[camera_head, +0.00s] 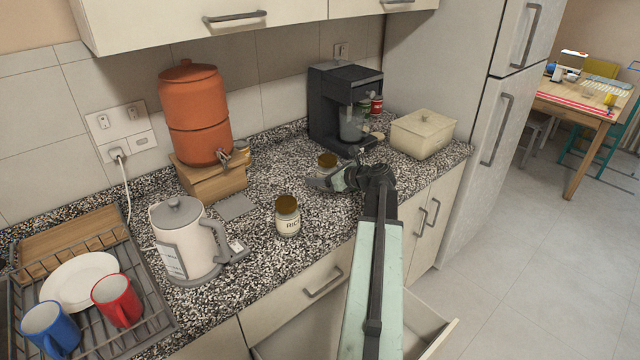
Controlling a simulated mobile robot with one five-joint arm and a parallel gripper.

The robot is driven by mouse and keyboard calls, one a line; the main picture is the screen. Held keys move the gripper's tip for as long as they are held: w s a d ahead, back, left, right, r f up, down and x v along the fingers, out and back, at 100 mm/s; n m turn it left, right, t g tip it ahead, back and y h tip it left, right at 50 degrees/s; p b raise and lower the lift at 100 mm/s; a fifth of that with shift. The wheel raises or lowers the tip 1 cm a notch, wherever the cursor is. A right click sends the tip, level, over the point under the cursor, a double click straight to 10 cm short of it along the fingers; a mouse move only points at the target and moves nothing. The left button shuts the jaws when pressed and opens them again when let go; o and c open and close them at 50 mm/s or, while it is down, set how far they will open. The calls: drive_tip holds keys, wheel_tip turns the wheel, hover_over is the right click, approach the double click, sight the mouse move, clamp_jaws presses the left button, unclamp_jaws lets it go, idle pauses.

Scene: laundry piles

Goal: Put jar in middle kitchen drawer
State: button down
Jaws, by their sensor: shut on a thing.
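My gripper (322,182) is over the counter, in front of the coffee machine. It is shut on a jar with a brown lid (327,160); the fingers hide most of its body. I cannot tell if this jar still touches the counter. A second jar (288,222), with a brown lid and a pale label, stands upright on the counter nearer the front edge. Below the closed top drawer (290,299), a lower drawer (437,341) is pulled open. My arm hides part of it, and the frame cuts off the rest.
A kettle (185,235), an orange dispenser (193,110) on a wooden stand, and a dish rack (150,312) with mugs are at left. The coffee machine (330,95) and a cream box (422,135) stand behind my gripper. Upper cabinets (150,22) overhang the counter.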

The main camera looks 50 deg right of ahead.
sight(321, 192)
drive_tip(key=f+b, duration=0.2)
drive_tip(key=w+f+b, duration=0.1)
drive_tip(key=shift+d+f, duration=0.35)
drive_tip(key=shift+s+f+b, duration=0.2)
drive_tip(key=shift+s+b, duration=0.1)
drive_tip(key=shift+b, duration=0.15)
drive_tip(key=shift+w+r, duration=0.15)
drive_tip(key=shift+c, duration=1.8)
unclamp_jaws()
